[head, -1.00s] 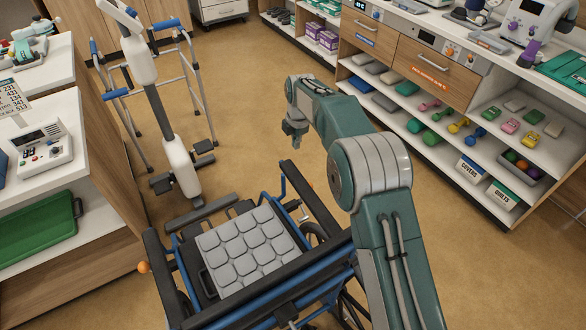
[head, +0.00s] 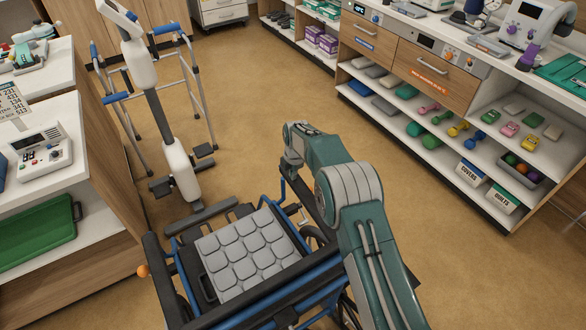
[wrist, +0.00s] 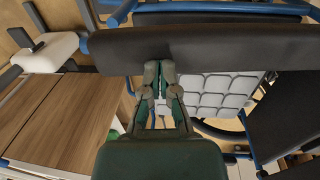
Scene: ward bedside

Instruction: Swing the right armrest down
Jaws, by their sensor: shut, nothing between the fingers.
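The wheelchair has a blue frame and a grey padded seat (head: 248,252). Its right armrest (head: 318,208) is a dark pad on the right side, partly hidden behind my arm. In the wrist view the dark pad (wrist: 220,48) runs across the upper part of the picture. My gripper (head: 293,180) is at the far end of this armrest in the head view. In the wrist view my gripper (wrist: 159,72) is shut and empty, its fingertips overlapping the pad's lower edge. I cannot tell whether they touch it. The left armrest (head: 166,282) shows at the seat's left.
A lifting device with a grey-white column (head: 180,165) and a walker (head: 200,90) stand beyond the wheelchair. A cabinet (head: 105,200) is close on the left. A shelf counter (head: 400,95) lines the right. Open floor (head: 265,110) lies between them.

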